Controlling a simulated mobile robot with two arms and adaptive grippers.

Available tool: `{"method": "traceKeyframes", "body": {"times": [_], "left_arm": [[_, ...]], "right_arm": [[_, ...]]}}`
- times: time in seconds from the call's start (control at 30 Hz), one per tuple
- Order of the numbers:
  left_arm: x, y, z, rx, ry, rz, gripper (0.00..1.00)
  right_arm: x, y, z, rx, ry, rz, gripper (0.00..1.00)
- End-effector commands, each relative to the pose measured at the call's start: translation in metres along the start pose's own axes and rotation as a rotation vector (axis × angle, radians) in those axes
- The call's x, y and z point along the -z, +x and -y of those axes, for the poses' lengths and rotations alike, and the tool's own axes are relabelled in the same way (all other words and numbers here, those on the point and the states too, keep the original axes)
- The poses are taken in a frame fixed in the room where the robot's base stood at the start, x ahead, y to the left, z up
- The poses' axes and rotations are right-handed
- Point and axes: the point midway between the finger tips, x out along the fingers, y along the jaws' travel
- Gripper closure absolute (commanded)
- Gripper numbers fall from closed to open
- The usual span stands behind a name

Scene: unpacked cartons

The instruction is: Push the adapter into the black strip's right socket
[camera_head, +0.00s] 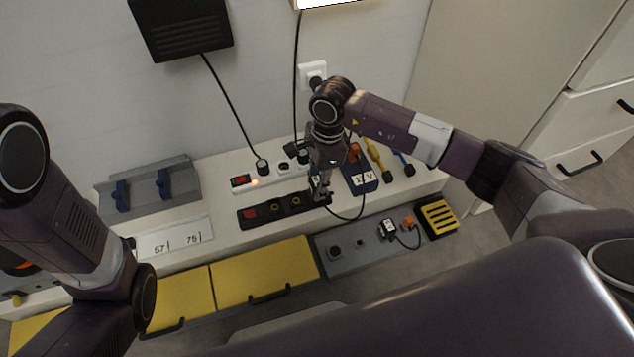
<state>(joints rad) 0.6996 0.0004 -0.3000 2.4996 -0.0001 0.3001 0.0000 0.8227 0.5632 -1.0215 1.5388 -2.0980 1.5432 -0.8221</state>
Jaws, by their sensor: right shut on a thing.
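The black strip (283,208) lies on the white bench, with a red switch at its left end and round sockets along it. My right gripper (318,192) points down over the strip's right end. It is shut on the adapter (316,182), a small dark block with a pale label, mostly hidden by the fingers. A black cable loops from there toward the blue 12V box (362,180). The right socket is hidden under the gripper and adapter; I cannot tell whether the pins are in it. My left arm enters at left; its gripper is not visible.
Behind stands a white strip (270,180) with a lit switch and plugs. A grey rack (150,188) and a number card (175,238) are at left. In front are yellow drawer lids (262,270) and a grey panel (340,268) holding another adapter (388,230).

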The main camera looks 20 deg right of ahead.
Motion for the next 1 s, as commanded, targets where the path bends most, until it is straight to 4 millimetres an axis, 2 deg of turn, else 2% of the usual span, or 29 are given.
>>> {"method": "traceKeyframes", "body": {"times": [0.87, 0.9, 1.0], "left_arm": [[0.0010, -0.0017, -0.0004, 0.000, 0.000, -0.001, 1.00], [0.0010, -0.0017, -0.0004, 0.000, 0.000, -0.001, 1.00], [0.0010, -0.0017, -0.0004, 0.000, 0.000, -0.001, 1.00]], "right_arm": [[0.0008, 0.0042, 0.0004, 0.001, 0.001, 0.000, 1.00], [0.0008, 0.0042, 0.0004, 0.001, 0.001, 0.000, 0.67], [0.0008, 0.0042, 0.0004, 0.001, 0.001, 0.000, 0.56]]}}
